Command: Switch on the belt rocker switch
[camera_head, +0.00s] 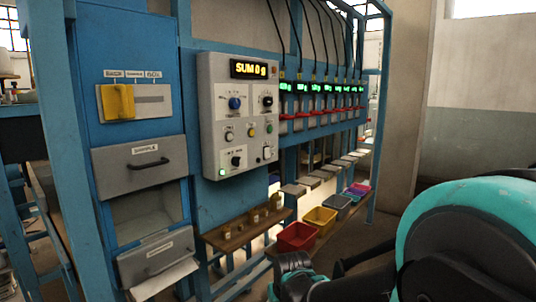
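A grey control panel (207,110) with a display reading "SUM 0 g" is mounted on the blue frame. It carries dark knobs, small round buttons and a lit green lamp. A small switch (267,152) sits at its lower right and may be the belt rocker switch; its label and position are too small to read. My gripper (292,278) is low at the bottom centre, below and apart from the panel. Its fingers are dark and partly cut off, so I cannot tell their opening.
A wooden shelf (232,236) with small weights stands out below the panel. Red (297,236) and yellow (320,220) bins are near my gripper. Drawers (140,165) and a yellow slider (118,101) are at left. Several stations with green displays recede at right.

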